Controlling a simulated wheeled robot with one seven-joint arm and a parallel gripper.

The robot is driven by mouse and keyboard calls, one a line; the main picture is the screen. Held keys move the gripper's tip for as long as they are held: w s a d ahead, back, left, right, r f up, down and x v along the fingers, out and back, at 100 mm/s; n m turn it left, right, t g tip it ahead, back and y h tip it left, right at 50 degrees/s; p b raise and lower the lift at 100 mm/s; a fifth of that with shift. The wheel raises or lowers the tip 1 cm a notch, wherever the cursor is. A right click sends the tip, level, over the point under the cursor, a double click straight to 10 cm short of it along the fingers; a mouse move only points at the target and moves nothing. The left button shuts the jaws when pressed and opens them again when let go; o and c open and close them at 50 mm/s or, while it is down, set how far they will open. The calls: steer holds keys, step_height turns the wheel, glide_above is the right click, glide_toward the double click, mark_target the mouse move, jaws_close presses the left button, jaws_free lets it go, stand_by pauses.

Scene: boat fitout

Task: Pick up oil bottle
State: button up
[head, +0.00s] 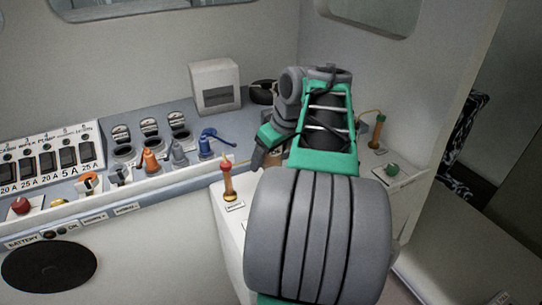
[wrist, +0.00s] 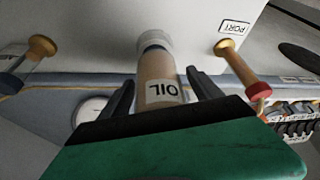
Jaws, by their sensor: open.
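My gripper (wrist: 160,80) is open, with one dark finger on each side of the bottle. A narrow gap shows between each finger and the bottle, so it does not look gripped.
Levers with wooden handles stand on either side: a red-knobbed one (head: 228,182) by the PORT label and a green-knobbed one (head: 393,169). A switch panel (head: 45,158) and colored levers line the left console. A white box (head: 215,86) stands behind.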

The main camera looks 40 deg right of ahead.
steer(key=shift+f, duration=0.25)
steer(key=shift+r, duration=0.1)
jaws_close()
stand_by(0.6)
